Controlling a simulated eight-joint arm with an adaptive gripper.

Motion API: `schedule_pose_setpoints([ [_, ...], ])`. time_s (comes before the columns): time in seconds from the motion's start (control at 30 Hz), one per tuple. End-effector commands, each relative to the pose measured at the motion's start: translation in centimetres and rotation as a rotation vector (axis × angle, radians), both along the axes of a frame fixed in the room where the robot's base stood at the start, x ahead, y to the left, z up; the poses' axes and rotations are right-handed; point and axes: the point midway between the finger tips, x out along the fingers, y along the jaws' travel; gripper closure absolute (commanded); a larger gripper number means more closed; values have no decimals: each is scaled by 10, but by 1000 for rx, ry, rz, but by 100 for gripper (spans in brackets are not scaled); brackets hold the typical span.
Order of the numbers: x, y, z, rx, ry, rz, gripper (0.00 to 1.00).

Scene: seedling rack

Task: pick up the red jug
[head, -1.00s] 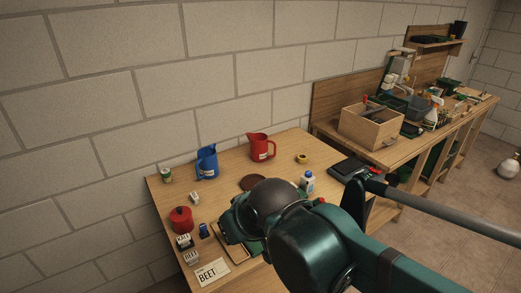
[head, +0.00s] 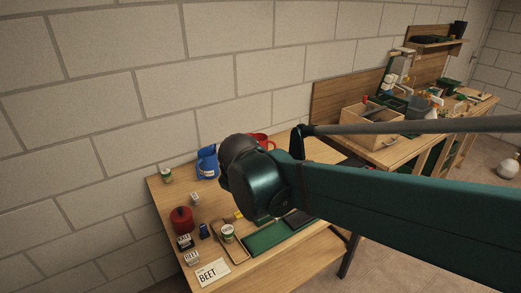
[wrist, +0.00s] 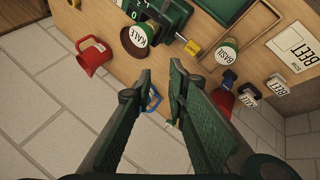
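The red jug (head: 258,138) stands near the wall at the back of the table (head: 165,208) in the head view, mostly hidden behind my arm. In the wrist view the red jug (wrist: 90,58) shows whole at the upper left, left of my gripper and apart from it. My gripper (wrist: 159,73) is open with nothing between its fingers. In the head view my arm hides the gripper. The blue jug (head: 207,162) stands left of the red jug; its blue handle (wrist: 155,98) shows past the fingers in the wrist view.
A red canister (head: 181,220), small labelled blocks, a BEET card (head: 212,273), and a green-labelled can (head: 227,233) by a wooden tray are at the left and front. A green mat (head: 270,236) lies right of the tray. The wall (head: 100,100) rises close behind.

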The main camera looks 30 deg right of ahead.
Motion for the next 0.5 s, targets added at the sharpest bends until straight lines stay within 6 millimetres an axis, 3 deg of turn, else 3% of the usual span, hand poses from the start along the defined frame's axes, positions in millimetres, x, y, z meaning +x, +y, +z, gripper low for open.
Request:
schedule_pose_setpoints([
  [0.5, 74, -62, -5, -313, 137, 177, 84],
])
